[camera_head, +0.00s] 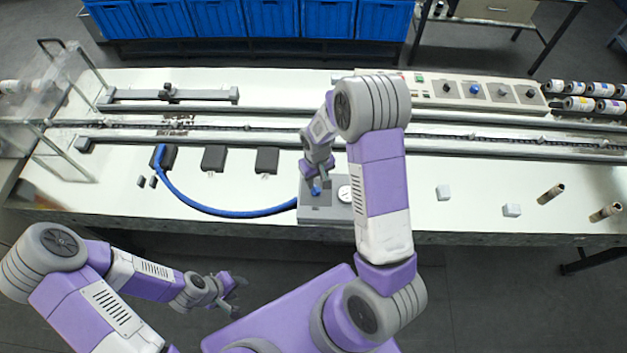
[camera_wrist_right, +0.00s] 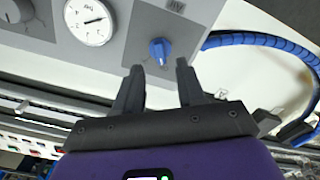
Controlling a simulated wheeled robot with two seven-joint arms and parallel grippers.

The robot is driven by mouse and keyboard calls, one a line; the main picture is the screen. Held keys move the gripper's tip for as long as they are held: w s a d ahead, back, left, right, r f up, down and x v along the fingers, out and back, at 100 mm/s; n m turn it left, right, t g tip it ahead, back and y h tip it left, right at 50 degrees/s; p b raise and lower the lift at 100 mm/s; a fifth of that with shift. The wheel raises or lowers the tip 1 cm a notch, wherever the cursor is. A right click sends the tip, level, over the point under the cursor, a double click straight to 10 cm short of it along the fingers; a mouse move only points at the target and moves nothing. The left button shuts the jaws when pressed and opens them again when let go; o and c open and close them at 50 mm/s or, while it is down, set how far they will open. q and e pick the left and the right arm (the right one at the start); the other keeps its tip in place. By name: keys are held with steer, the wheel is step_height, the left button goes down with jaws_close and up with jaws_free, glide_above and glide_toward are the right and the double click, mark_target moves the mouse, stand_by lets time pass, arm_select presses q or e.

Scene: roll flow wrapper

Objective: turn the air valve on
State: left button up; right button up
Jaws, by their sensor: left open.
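The air valve is a small blue knob (camera_head: 316,190) on a grey panel (camera_head: 316,214) near the table's front edge, beside a round white gauge (camera_head: 345,193). In the right wrist view the blue knob (camera_wrist_right: 160,50) sits just beyond and between the two fingertips of my right gripper (camera_wrist_right: 158,72). The right gripper is open, with a gap between its fingers and the knob. It also shows above the panel in the head view (camera_head: 317,177), partly hiding it. My left gripper (camera_head: 236,287) is open and empty, low in front of the table.
A blue hose (camera_head: 215,209) runs left from the panel. Black boxes (camera_head: 213,158) lie left of it. A rail (camera_head: 480,145) crosses the table behind, with a control panel (camera_head: 470,92) at the back.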

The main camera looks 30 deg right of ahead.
mark_target(316, 188)
step_height(316, 188, down, 5)
steer(key=shift+s+r, duration=0.1)
stand_by(0.3)
jaws_close()
